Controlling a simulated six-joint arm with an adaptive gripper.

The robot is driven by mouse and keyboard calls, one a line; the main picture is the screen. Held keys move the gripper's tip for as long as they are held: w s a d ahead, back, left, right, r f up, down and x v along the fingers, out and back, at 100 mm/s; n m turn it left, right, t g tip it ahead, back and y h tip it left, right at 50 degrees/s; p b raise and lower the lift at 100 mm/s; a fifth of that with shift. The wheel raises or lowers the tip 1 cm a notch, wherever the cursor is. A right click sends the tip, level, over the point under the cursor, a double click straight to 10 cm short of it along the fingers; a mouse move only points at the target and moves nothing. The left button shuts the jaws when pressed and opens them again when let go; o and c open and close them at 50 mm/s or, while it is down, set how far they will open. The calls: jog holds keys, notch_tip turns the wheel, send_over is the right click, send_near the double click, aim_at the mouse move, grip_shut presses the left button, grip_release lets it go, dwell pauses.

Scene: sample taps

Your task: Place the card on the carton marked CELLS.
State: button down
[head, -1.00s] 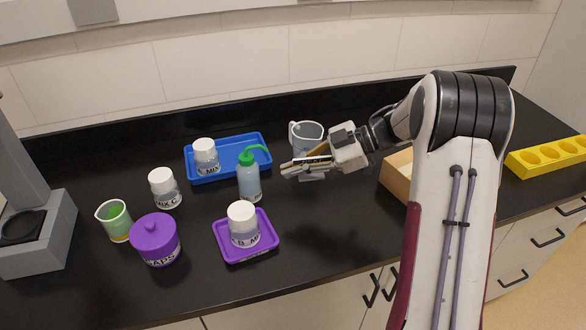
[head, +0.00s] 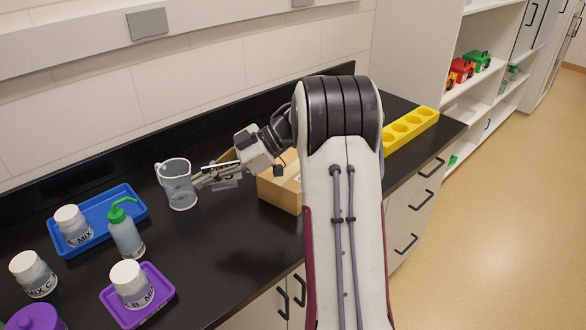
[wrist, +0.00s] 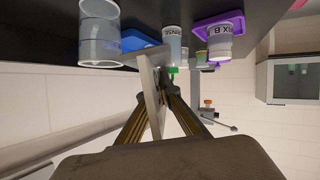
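My gripper (head: 212,178) is over the black counter, just right of the clear beaker and left of the wooden-brown carton (head: 278,190). In the wrist view its two fingers (wrist: 172,80) close on a thin, pale, flat card (wrist: 148,88), seen nearly edge-on. In the head view the card is small and partly hidden by the fingers. The carton is partly behind my arm. A bit of white shows on it, but I cannot read any marking.
The beaker (head: 180,186) stands close to my gripper. A blue tray (head: 128,204) with a bottle, a green-topped wash bottle (head: 126,236) and a purple tray (head: 165,291) are left. A yellow rack (head: 428,117) is right. Counter before the beaker is clear.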

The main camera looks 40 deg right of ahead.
jog(key=w+d+r+m+t+h, duration=0.1)
jog(key=d+r+m+t+h, duration=0.2)
jog(key=d, duration=0.5)
jog(key=w+d+r+m+t+h, duration=0.1)
jog(key=d+r+m+t+h, duration=0.15)
jog(key=d+m, duration=0.45)
jog(key=m+t+h, duration=0.1)
jog(key=m+h, duration=0.3)
jog(key=h, duration=0.2)
send_over(284, 161)
jog(key=shift+f+y, duration=0.25)
jog(key=shift+f, duration=0.05)
jog(key=shift+f, duration=0.1)
jog(key=shift+f, duration=3.05)
jog(key=shift+f, duration=0.1)
jog(key=shift+f, duration=1.75)
jog(key=shift+f, duration=0.1)
